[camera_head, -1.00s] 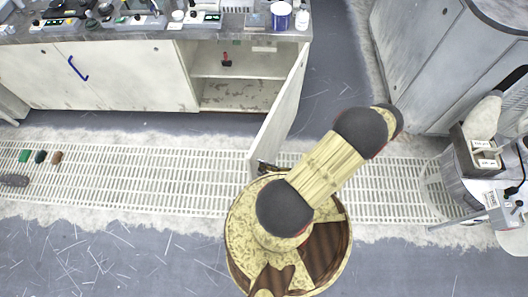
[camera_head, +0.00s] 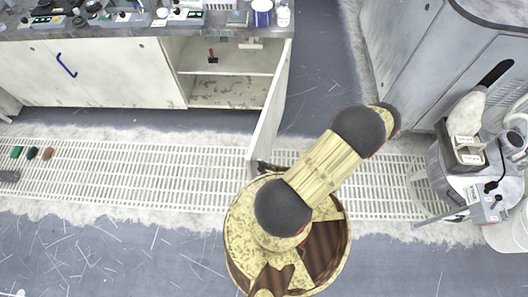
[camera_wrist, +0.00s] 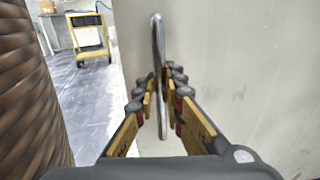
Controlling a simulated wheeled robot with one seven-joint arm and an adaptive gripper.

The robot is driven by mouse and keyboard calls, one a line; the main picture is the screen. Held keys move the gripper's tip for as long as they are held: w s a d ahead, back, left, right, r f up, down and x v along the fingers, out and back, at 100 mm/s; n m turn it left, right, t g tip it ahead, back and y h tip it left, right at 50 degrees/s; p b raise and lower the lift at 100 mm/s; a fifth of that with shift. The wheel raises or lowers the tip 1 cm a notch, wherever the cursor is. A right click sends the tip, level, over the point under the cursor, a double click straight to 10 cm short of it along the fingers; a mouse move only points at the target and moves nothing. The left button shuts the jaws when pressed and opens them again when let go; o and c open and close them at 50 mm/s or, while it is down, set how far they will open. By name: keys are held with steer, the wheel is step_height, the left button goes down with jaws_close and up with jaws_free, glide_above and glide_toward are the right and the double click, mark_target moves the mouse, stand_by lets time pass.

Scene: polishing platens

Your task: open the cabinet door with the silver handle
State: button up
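The cabinet door (camera_head: 271,118) stands wide open in the head view, swung out toward me from the right end of the white cabinet. The door fills the right of the wrist view (camera_wrist: 250,75). Its silver handle (camera_wrist: 158,45) is an upright bar in the middle of the wrist view. My gripper (camera_wrist: 160,90) has its fingers closed in on both sides of the bar; exact contact is hard to see. In the head view, my gripper is mostly hidden by my arm, low at the door's free edge.
The open compartment (camera_head: 228,92) shows a shelf and a small red item. A closed door with a blue handle (camera_head: 66,65) is at the left. A grey cabinet (camera_head: 440,60) and a table with equipment (camera_head: 470,185) stand right. A yellow cart (camera_wrist: 90,38) shows behind.

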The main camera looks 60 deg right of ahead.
steer(key=o, duration=0.4)
steer(key=s, duration=0.4)
steer(key=s+d, duration=0.1)
steer(key=s, duration=0.3)
steer(key=s+d, duration=0.1)
steer(key=s, duration=0.3)
stand_by(0.6)
